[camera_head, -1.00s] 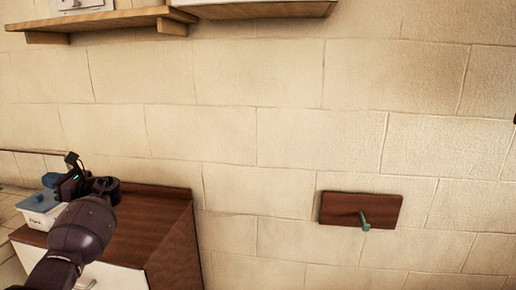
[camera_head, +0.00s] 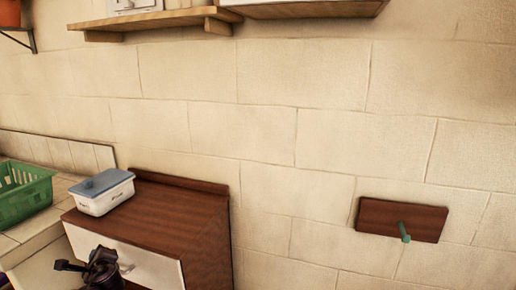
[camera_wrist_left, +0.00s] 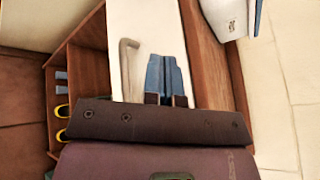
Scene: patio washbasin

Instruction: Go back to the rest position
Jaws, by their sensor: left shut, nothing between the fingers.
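My left gripper (camera_head: 102,268) is low in the head view, in front of the white drawer front of a brown cabinet. Its fingers show in the left wrist view (camera_wrist_left: 166,75), shut together with nothing between them. They are in front of the white drawer front (camera_wrist_left: 145,25), beside its bar handle (camera_wrist_left: 129,70); whether they touch it I cannot tell. My right gripper is not in view.
A white box with a blue lid (camera_head: 104,193) stands on the brown cabinet (camera_head: 175,210). A green basket (camera_head: 22,195) is at the far left. A brown wall plate (camera_head: 425,222) with a green peg (camera_head: 404,233) hangs right. Wooden shelf (camera_head: 150,20) is above.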

